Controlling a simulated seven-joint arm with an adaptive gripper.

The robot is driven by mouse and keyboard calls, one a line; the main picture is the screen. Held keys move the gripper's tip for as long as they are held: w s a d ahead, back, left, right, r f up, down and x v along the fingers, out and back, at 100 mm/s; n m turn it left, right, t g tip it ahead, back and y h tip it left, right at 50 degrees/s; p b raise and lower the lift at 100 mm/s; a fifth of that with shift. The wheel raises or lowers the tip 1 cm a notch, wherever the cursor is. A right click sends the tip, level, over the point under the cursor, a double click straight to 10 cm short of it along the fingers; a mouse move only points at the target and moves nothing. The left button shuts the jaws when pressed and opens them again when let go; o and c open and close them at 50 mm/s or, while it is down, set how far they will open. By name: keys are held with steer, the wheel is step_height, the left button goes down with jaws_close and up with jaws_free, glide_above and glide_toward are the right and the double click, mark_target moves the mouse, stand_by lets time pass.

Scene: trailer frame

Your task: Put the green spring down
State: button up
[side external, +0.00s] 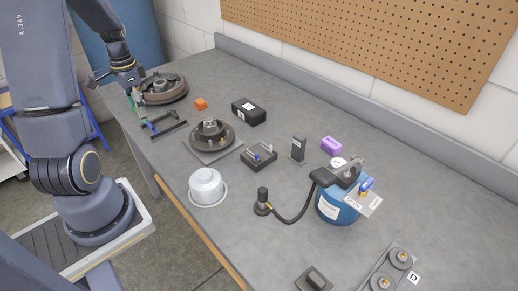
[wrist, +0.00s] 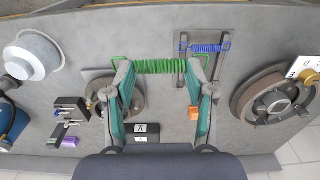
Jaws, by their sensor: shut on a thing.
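The green spring (wrist: 155,66) lies lengthwise between the two fingertips of my gripper (wrist: 158,68) in the wrist view, with its end hooks reaching past the fingers. My gripper is shut on it. In the side view my gripper (side external: 134,100) is at the table's far left end, by the dark holder frame; the spring is too small there to make out clearly. A blue spring (wrist: 207,47) sits in the dark holder frame (wrist: 182,72), just beyond the green spring's right end. The blue spring also shows in the side view (side external: 152,126).
A drum assembly (side external: 163,90) stands close to my gripper. A blue tank (side external: 336,208) is farther right. Bare grey tabletop (side external: 290,106) lies between things.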

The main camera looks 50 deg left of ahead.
steer(key=w+d+m, duration=0.5)
steer(key=w+d, duration=0.5)
steer(key=d, duration=0.3)
steer(key=w+d+f+n, duration=0.1)
steer(key=w+d+n, duration=0.2)
steer(key=d, duration=1)
steer(key=w+d+n, duration=0.2)
steer(key=w+d, duration=0.1)
steer(key=d, duration=0.9)
glide_above(303, 174)
steer(key=f, duration=0.9)
steer(key=shift+s, duration=0.4)
steer(key=shift+w+f, duration=0.35)
steer(key=shift+f, duration=0.05)
steer(key=shift+w+f, duration=0.1)
steer(key=shift+f, duration=1.5)
steer(key=shift+f, duration=0.15)
